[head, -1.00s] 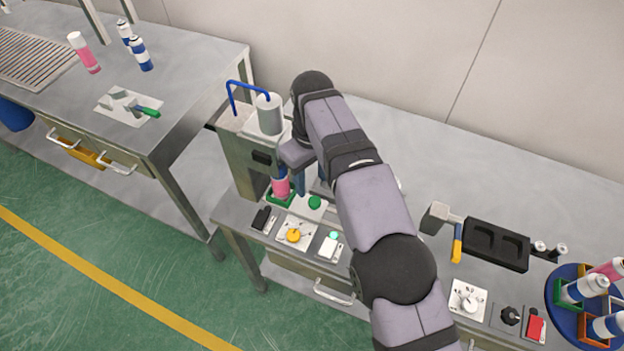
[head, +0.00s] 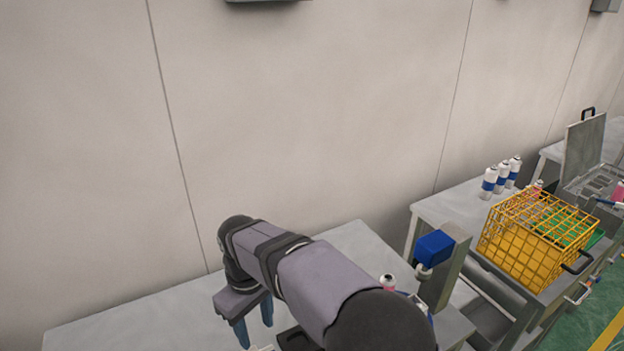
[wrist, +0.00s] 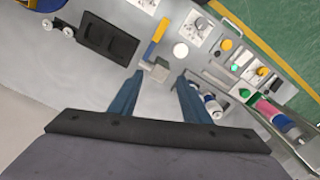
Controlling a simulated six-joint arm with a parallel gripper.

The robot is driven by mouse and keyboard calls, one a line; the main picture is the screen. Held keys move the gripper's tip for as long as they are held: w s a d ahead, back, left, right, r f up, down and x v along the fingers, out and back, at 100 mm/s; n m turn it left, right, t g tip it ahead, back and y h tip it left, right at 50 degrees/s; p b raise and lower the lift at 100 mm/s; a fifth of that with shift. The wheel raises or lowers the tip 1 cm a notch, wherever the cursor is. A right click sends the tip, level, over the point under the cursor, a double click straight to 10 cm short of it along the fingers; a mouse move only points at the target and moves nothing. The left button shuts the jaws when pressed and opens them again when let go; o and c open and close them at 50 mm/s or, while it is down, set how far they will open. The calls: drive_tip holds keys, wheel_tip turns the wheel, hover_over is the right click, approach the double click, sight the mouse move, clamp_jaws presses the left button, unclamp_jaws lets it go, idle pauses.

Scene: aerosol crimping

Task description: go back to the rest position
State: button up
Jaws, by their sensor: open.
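My gripper (head: 254,324) shows in the head view above the near bench, its two blue fingers pointing down. In the wrist view my gripper (wrist: 158,84) has its fingers apart with nothing held between them. A mallet with a grey head and yellow handle (wrist: 157,38) lies on the bench beyond the fingertips. A pink can (wrist: 270,110) is at the crimping station on the right, apart from the fingers. A white and blue can (wrist: 213,104) is beside the right finger in the picture; I cannot tell how far below it is.
A black tray (wrist: 107,37) lies left of the mallet. Control panels (wrist: 196,28) line the bench edge. In the head view, a blue-topped machine (head: 434,248), a yellow wire basket (head: 520,250) and several cans (head: 502,177) are at right.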

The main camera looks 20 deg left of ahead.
drive_tip(key=w+d+r+m+p, duration=0.2)
drive_tip(key=d+r+m, duration=0.1)
drive_tip(key=d, duration=0.8)
drive_tip(key=w+d+r+m+p, duration=0.1)
drive_tip(key=d+r+m+p, duration=0.15)
drive_tip(key=d, duration=0.85)
drive_tip(key=s+d+m+p, duration=0.3)
drive_tip(key=s+d+m, duration=0.5)
drive_tip(key=d, duration=0.9)
drive_tip(key=s, duration=0.3)
drive_tip(key=shift+s+p, duration=0.15)
drive_tip(key=shift+p, duration=0.25)
